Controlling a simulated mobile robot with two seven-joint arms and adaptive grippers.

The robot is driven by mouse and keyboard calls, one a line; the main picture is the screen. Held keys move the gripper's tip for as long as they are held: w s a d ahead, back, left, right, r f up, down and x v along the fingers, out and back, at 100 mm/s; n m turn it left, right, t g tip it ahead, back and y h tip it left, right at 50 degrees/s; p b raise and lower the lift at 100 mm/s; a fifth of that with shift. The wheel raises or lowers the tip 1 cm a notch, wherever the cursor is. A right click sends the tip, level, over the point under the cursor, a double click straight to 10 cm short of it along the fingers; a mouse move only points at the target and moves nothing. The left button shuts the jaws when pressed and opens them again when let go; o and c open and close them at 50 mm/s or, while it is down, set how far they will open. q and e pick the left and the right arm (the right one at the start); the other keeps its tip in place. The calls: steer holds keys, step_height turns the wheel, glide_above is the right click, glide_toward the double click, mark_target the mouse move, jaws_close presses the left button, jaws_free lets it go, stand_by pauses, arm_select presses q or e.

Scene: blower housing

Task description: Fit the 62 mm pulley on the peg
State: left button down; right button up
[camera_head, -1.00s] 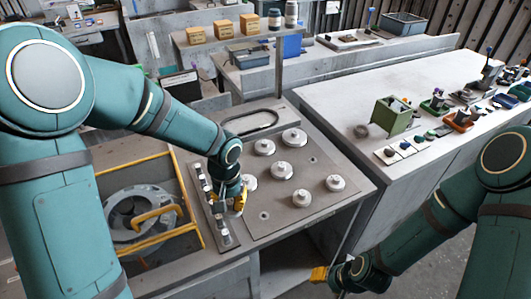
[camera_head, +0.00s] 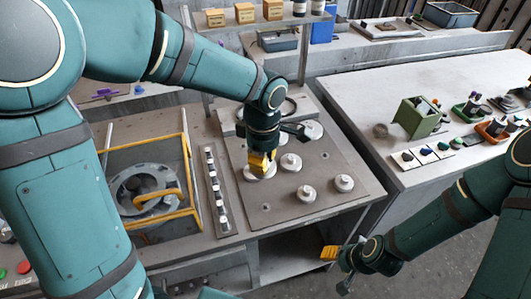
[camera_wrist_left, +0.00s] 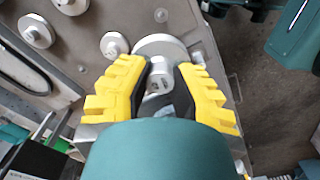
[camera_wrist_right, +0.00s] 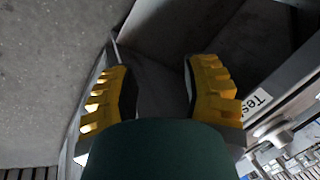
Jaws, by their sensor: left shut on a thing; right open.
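My left gripper (camera_head: 262,163) is over the left part of the grey plate (camera_head: 275,222). It is shut on the knob of a pale round pulley (camera_head: 253,174), which is at or just above the plate. In the left wrist view the yellow fingers (camera_wrist_left: 164,72) flank a grey hub, with the wide pulley disc (camera_wrist_left: 158,45) beyond. I cannot read its size. Two small bare peg-like fittings (camera_head: 265,208) (camera_head: 323,156) show on the plate. My right gripper (camera_head: 338,257) is open and empty; its fingers (camera_wrist_right: 157,75) stand apart in the right wrist view.
Other knobbed discs (camera_head: 343,183) (camera_head: 306,193) stand on the plate. A rail of small parts (camera_head: 216,190) lies left of it, then a blower housing (camera_head: 140,188) behind a yellow frame (camera_head: 188,165). A side bench (camera_head: 350,95) carries a green box (camera_head: 416,117) and trays.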

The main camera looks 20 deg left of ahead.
arm_select(q)
steer(key=shift+s+d+r+n, duration=0.1)
steer(key=shift+d+r+n, duration=0.2)
steer(key=shift+r+n, duration=0.5)
steer(key=b, duration=1)
glide_above(266, 205)
step_height(266, 205, down, 14)
steer(key=shift+f, duration=0.1)
steer(key=shift+f+b, duration=0.95)
steer(key=shift+f, duration=0.3)
arm_select(e)
step_height(266, 205, down, 12)
steer(key=s, duration=0.1)
steer(key=shift+s, duration=0.15)
steer(key=shift+a, duration=0.1)
arm_select(q)
steer(key=shift+f+b, duration=0.7)
steer(key=shift+b, duration=0.1)
arm_select(e)
steer(key=shift+f, duration=0.75)
arm_select(q)
steer(key=shift+f, duration=0.25)
arm_select(e)
steer(key=shift+f, duration=0.1)
arm_select(q)
steer(key=shift+f, duration=0.25)
arm_select(e)
steer(key=shift+f, duration=0.1)
